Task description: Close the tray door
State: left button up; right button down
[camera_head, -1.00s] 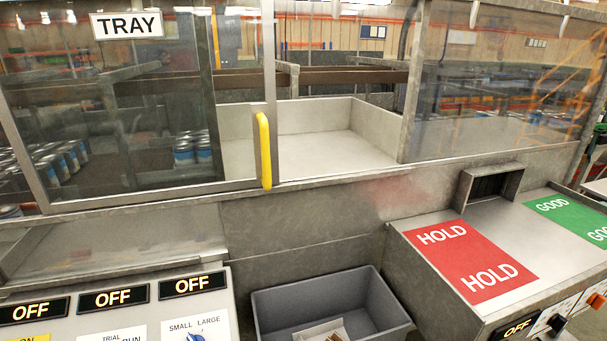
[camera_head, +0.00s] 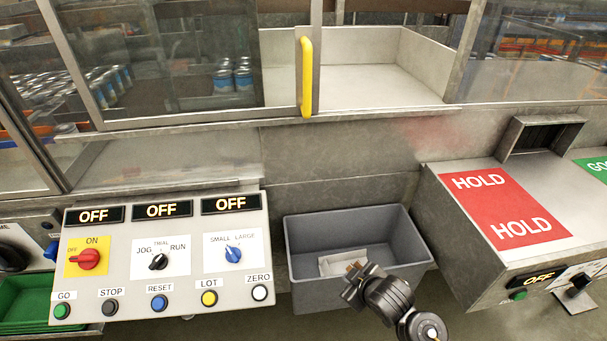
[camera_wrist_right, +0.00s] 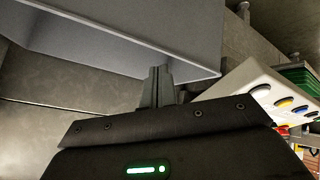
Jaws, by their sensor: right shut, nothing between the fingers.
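The tray door (camera_head: 180,60) is a clear sliding panel in a metal frame, with a yellow vertical handle (camera_head: 306,77) on its right edge. To the right of the handle the opening is uncovered and shows the pale empty tray (camera_head: 375,80). My right gripper (camera_head: 352,282) is low in the head view, in front of the grey bin and well below the handle. In the right wrist view its fingers (camera_wrist_right: 157,86) are together with nothing between them. My left gripper is not in view.
A grey bin (camera_head: 300,262) holding a pale packet (camera_head: 343,262) is behind my right gripper. A control panel (camera_head: 130,225) with knobs and buttons is at left. A ledge with a red HOLD plate (camera_head: 505,205) is at right. Cans (camera_head: 233,80) stand behind the door.

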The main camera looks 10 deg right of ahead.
jog(key=w+a+r+n+t+y, duration=0.1)
jog(key=w+r+n+t, duration=0.15)
jog(key=r, duration=0.35)
jog(key=w+a+r+n+t, duration=0.1)
jog(key=w+r+n, duration=0.1)
jog(key=w+r, duration=0.35)
jog(key=w+a+r+n+t+y, duration=0.1)
jog(key=w+a+r+n, duration=0.1)
jog(key=r, duration=0.6)
jog(key=n+t+y, duration=0.3)
jog(key=n+y, duration=0.2)
jog(key=n, duration=0.4)
send_near(305, 112)
jog(key=s+a+r, duration=0.1)
jog(key=s+a, duration=0.2)
jog(key=a, duration=0.2)
jog(key=x, duration=1.1)
jog(key=d+p, duration=0.2)
jog(key=d, duration=0.3)
jog(key=shift+p, duration=0.3)
jog(key=shift+w+a+f, duration=0.1)
jog(key=shift+w+a, duration=0.05)
